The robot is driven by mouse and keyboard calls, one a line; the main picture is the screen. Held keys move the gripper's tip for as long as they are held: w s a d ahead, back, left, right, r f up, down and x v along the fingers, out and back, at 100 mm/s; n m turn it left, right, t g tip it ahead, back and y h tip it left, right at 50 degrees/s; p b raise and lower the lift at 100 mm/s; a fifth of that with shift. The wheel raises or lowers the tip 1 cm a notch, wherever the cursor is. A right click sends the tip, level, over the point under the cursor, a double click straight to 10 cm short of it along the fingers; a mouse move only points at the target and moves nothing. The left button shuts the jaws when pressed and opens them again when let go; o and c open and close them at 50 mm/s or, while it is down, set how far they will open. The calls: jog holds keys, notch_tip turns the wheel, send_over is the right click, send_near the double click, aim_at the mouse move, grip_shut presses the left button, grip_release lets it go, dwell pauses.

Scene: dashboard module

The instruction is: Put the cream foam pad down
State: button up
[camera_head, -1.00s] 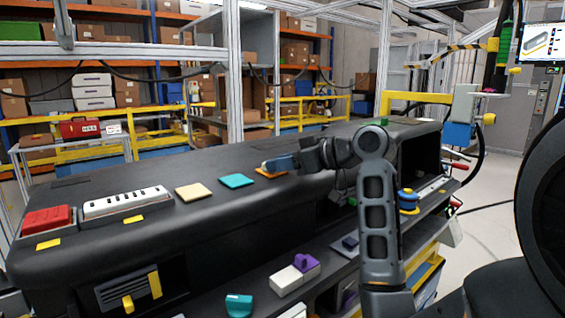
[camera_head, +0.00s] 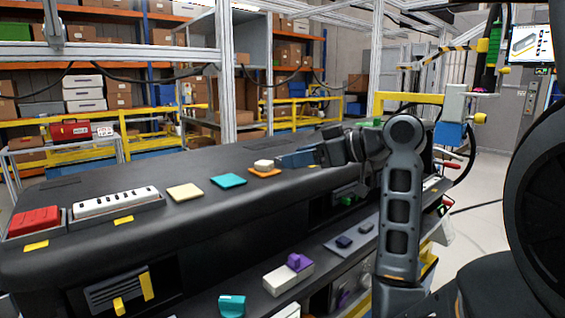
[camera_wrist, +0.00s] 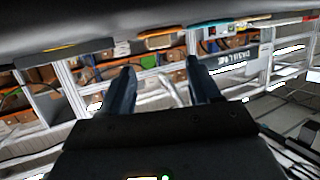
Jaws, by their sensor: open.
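The cream foam pad (camera_head: 263,163) is a small pale block resting on a flat orange square (camera_head: 265,173) on top of the dark dashboard. My gripper (camera_head: 283,160) is just right of it in the head view, with a small gap between fingertips and pad. In the wrist view my gripper (camera_wrist: 160,80) shows two dark fingers spread apart with nothing between them. The orange square's edge (camera_wrist: 159,41) shows beyond the fingers there; whether the pad is distinct on it is hard to tell.
On the dashboard (camera_head: 230,212), left of the pad, lie a teal square (camera_head: 228,181), a pale yellow square (camera_head: 186,192), a white switch strip (camera_head: 117,202) and a red block (camera_head: 34,220). A lower shelf holds a white block with a purple knob (camera_head: 297,262).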

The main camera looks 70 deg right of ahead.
jog(key=shift+v, duration=2.65)
